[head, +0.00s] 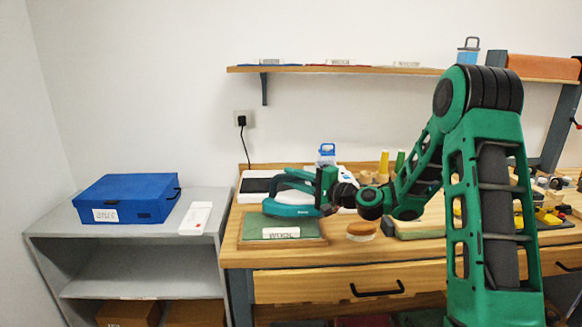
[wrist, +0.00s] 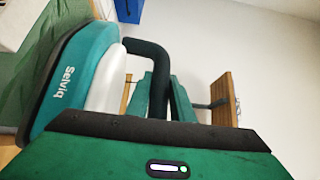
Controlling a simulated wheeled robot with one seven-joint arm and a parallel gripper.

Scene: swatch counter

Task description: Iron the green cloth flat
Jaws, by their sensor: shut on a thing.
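The green cloth (head: 262,224) lies on a low wooden board (head: 309,241) marked WOOL at the bench's left front. My gripper (head: 326,188) is shut on the black handle of a teal iron (head: 292,210), and its fingers show around the handle in the wrist view (wrist: 163,98). The iron is over the back right part of the cloth and hides some of it. I cannot tell whether its sole touches the cloth. In the wrist view the iron (wrist: 75,85) has a white middle part, with the green cloth (wrist: 35,45) beyond it at left.
A black-and-white tray-like thing (head: 259,186) stands behind the board. A tan-topped brush or block (head: 361,231) lies right of it. A blue box (head: 126,199) and a white device (head: 195,218) stand on the grey shelf unit (head: 75,237). A wall shelf (head: 300,69) hangs above.

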